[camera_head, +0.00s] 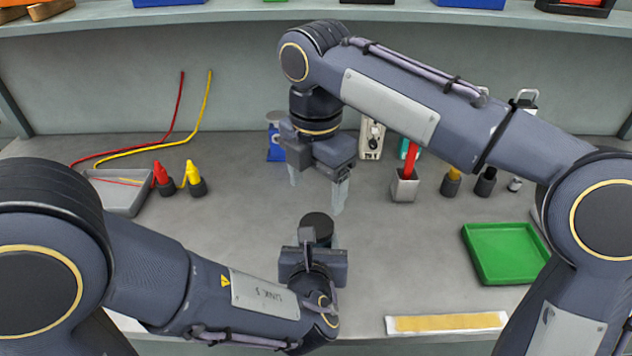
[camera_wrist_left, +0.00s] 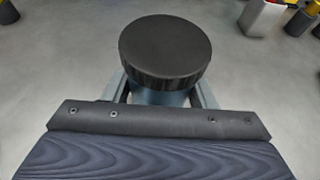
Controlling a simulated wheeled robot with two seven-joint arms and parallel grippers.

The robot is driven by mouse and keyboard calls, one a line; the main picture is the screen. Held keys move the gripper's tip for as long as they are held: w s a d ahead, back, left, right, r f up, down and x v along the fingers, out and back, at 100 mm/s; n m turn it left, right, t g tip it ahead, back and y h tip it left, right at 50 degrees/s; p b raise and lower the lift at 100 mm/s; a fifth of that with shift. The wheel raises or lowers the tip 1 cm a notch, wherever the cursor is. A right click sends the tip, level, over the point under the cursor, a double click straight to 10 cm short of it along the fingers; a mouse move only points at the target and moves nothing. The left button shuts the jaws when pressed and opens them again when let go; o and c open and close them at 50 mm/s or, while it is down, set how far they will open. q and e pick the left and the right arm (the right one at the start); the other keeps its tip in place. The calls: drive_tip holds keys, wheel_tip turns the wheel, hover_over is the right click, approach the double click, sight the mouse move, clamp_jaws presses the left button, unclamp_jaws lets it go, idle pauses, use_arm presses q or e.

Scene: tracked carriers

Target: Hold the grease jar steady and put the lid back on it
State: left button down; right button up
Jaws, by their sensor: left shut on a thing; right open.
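The grease jar (camera_wrist_left: 160,97) has a blue-grey body and stands between the fingers of my left gripper (camera_wrist_left: 163,100), which is shut on it. The black round lid (camera_wrist_left: 165,46) sits on top of the jar and looks level; whether it is fully tightened cannot be told. In the head view the lid (camera_head: 317,222) shows as a dark disc just beyond my left gripper (camera_head: 316,240). My right gripper (camera_head: 315,198) is open and empty, pointing down above and just beyond the lid. Most of the jar body is hidden by the lid and my left gripper.
A green tray (camera_head: 505,253) lies at the right, with a yellow-and-white strip (camera_head: 446,323) near the front edge. The bench around the jar is clear.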

sight(316, 225)
drive_tip(key=shift+f, duration=0.15)
drive_tip(key=shift+f, duration=3.9)
drive_tip(key=c, duration=1)
drive_tip(key=m, duration=0.3)
drive_tip(key=o, duration=1.1)
drive_tip(key=shift+s, duration=0.1)
